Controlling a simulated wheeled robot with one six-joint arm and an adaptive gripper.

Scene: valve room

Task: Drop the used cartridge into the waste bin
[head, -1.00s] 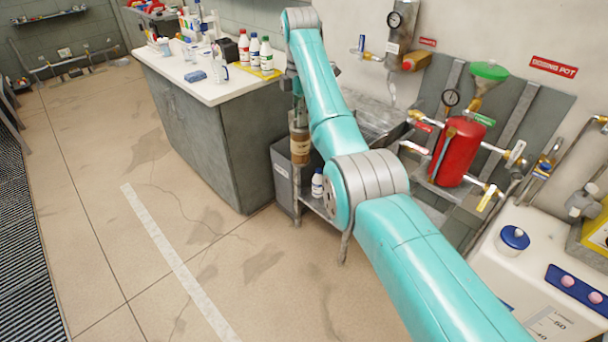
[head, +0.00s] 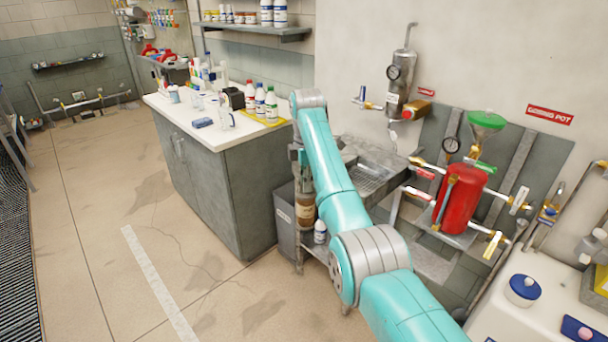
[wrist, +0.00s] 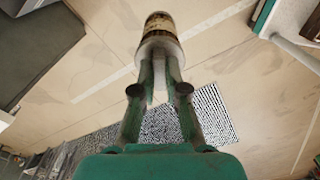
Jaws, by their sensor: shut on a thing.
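The used cartridge (head: 305,214), brown with a pale label, hangs upright below my gripper (head: 303,184) in the head view. In the wrist view, my gripper (wrist: 160,68) is shut on one end of the cartridge (wrist: 158,27). A grey open bin (head: 285,234), which looks like the waste bin, stands on the floor by the counter's right end. In the head view the cartridge overlaps the bin's right side. I cannot tell whether it is over the opening or in front of it. The bin's right part is hidden, and I cannot make the bin out in the wrist view.
The counter (head: 230,140) with bottles stands left of the bin. A metal sink stand (head: 372,178) is to the right, with a white bottle (head: 320,231) on its lower shelf. A red pot (head: 459,200) with valves is further right.

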